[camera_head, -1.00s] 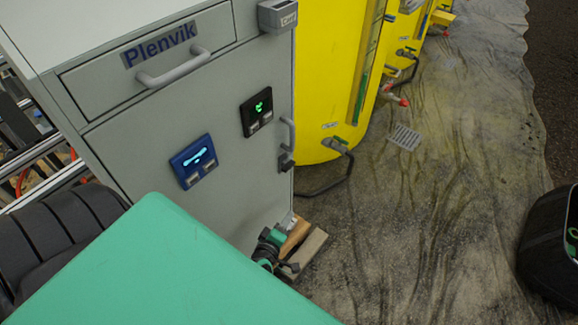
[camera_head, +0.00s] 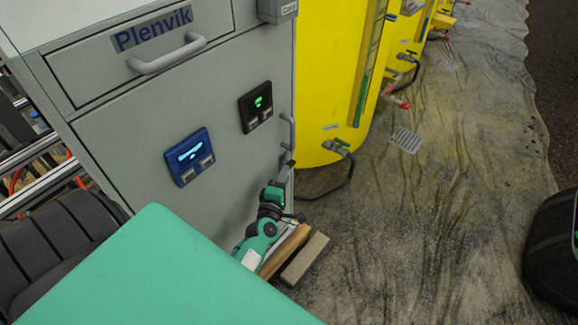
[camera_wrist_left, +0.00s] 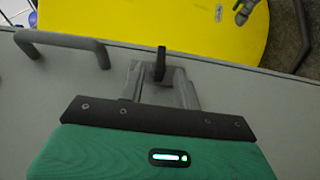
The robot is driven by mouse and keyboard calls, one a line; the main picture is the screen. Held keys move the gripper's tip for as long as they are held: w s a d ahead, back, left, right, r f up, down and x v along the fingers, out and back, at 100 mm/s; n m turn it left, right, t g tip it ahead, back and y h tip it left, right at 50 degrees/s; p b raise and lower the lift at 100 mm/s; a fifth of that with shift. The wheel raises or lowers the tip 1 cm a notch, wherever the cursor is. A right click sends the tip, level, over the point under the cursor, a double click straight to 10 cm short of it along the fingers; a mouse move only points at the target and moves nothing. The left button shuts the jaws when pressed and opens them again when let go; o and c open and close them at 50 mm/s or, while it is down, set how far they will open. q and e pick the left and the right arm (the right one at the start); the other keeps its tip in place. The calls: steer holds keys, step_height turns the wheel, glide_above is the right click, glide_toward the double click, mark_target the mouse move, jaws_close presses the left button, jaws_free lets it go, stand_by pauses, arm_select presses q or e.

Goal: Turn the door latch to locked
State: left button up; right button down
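The door latch (camera_wrist_left: 160,62) is a small dark lever on a grey base on the grey cabinet door. In the left wrist view it sits just beyond and between the fingertips of my left gripper (camera_wrist_left: 160,92). The two fingers stand apart on either side, and I cannot tell whether they touch it. In the head view my left gripper (camera_head: 278,181) is at the cabinet's right edge, just below the door handle (camera_head: 290,131), and it largely hides the latch. The handle also shows in the left wrist view (camera_wrist_left: 65,38). My right gripper is out of view.
The cabinet carries a blue panel (camera_head: 190,157) and a black panel with a green light (camera_head: 256,106). A yellow tank (camera_head: 330,80) with a valve (camera_head: 338,148) stands beyond. A grey block (camera_head: 304,259) lies near the cabinet foot.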

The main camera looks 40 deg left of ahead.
arm_select(q)
steer(key=shift+x, duration=2.6)
steer(key=shift+c, duration=0.4)
jaws_close()
